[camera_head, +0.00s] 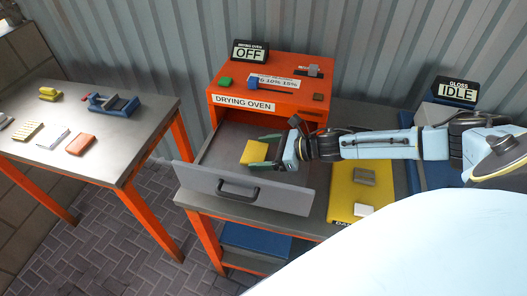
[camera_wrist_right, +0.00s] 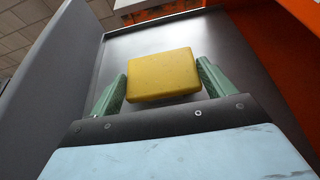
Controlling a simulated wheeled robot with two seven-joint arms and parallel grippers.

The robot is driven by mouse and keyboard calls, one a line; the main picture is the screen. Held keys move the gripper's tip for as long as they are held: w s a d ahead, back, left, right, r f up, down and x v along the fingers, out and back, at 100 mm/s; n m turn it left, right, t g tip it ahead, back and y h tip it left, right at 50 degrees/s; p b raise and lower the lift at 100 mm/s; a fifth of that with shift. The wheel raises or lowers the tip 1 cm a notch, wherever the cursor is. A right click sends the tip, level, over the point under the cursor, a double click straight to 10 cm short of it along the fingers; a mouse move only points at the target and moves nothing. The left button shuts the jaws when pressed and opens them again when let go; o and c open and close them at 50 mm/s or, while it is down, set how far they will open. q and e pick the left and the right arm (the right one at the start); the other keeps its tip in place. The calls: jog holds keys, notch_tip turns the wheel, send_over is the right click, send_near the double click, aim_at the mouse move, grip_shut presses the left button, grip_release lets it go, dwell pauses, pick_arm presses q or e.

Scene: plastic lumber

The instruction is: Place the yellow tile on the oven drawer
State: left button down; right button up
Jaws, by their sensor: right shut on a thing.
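The yellow tile (camera_head: 255,152) is between the green fingers of my right gripper (camera_head: 264,152), which is shut on it. In the right wrist view the tile (camera_wrist_right: 162,74) sits between both fingertips, over the grey drawer floor. The oven drawer (camera_head: 290,195) is pulled out from the orange drying oven (camera_head: 221,108), its grey front panel and dark handle facing forward. The gripper and tile are over the inside of the drawer. Whether the tile touches the drawer floor is unclear. My left gripper is not in view.
A yellow mat (camera_head: 344,207) with a grey block (camera_head: 365,176) and a white block (camera_head: 363,210) lies right of the drawer. Small parts and an OFF sign (camera_head: 250,51) sit on the oven.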

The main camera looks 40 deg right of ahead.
jog(key=o, duration=0.9)
jog(key=shift+f, duration=0.1)
jog(key=v, duration=1)
jog(key=shift+p, duration=0.3)
jog(key=shift+p+v, duration=0.3)
jog(key=shift+v, duration=0.7)
